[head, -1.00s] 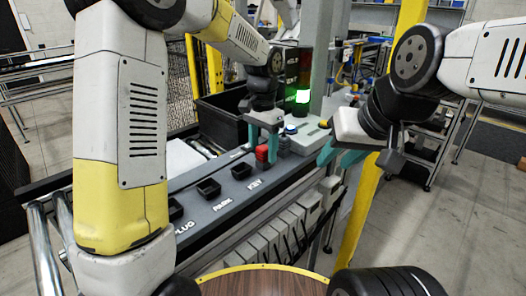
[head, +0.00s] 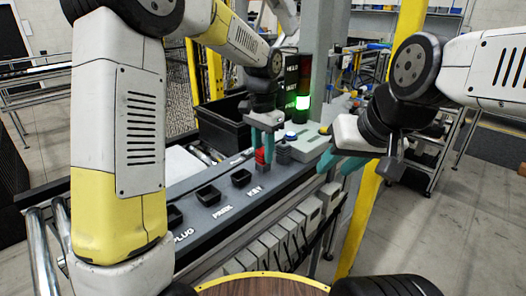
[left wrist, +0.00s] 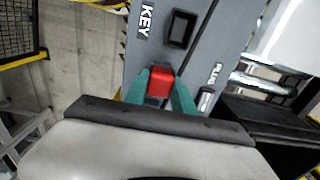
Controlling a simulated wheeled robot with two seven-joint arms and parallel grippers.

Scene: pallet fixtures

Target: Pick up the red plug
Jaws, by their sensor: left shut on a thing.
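The red plug (head: 260,156) stands at the far end of the row of sockets on the grey fixture panel, and it also shows in the left wrist view (left wrist: 160,83). My left gripper (head: 262,148) reaches down over it from above. Its teal fingers (left wrist: 160,92) lie against both sides of the plug and are shut on it. The plug's lower end is hidden, so I cannot tell whether it is clear of the panel. My right gripper (head: 338,164) hangs in the air to the right of the panel, with its teal fingers apart and empty.
Black square sockets line the panel, one by the KEY label (head: 241,178). A grey box with a blue button (head: 290,135) and a lit green stack light (head: 303,102) stand just beyond the plug. A black bin (head: 222,122) is behind. A yellow post (head: 372,200) rises at right.

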